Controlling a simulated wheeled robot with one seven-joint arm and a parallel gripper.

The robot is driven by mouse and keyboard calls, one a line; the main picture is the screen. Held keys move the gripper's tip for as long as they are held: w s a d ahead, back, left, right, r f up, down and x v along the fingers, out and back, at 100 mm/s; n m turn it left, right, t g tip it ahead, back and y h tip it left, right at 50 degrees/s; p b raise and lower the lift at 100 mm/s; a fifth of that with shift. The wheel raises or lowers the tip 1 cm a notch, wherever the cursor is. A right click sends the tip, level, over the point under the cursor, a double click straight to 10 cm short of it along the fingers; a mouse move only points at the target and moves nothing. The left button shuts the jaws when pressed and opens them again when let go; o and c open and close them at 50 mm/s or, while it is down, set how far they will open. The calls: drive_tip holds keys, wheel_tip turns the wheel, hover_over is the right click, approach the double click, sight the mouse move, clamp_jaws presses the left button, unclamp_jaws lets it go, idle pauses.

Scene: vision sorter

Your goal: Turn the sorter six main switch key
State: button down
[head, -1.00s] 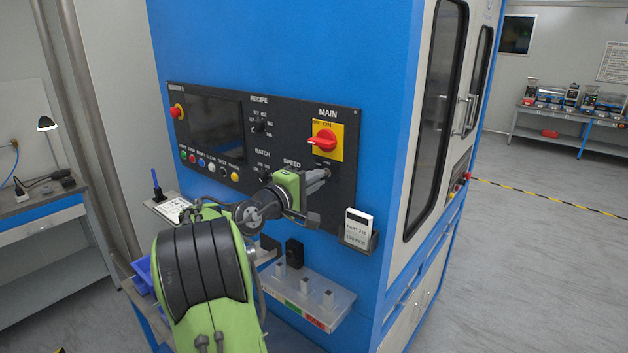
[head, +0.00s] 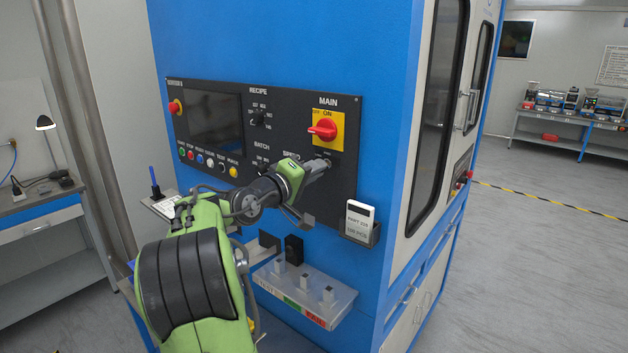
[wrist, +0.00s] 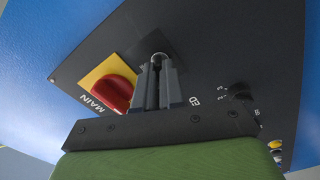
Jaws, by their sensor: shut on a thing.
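The main switch has a red handle (head: 323,129) on a yellow plate (head: 336,121) under the label MAIN, on the sorter's black panel. It also shows in the wrist view, as a red handle (wrist: 112,93) at left. My gripper (head: 326,164) is at the panel just below this switch, apart from the red handle. In the wrist view its fingers (wrist: 158,84) are closed together on a small silver key (wrist: 160,57) at a dark square plate. The fingers hide most of the key, so how far it is turned cannot be told.
The panel carries a dark screen (head: 215,129), a recipe knob (head: 257,119) and several coloured buttons. Open floor (head: 530,260) lies to the right.

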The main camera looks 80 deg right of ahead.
drive_tip(key=m+b, duration=0.8)
drive_tip(key=m, duration=0.5)
drive_tip(key=shift+f+b, duration=0.15)
drive_tip(key=shift+b, duration=0.15)
idle(0.4)
drive_tip(key=c, duration=1.2)
unclamp_jaws()
drive_tip(key=shift+c, duration=0.2)
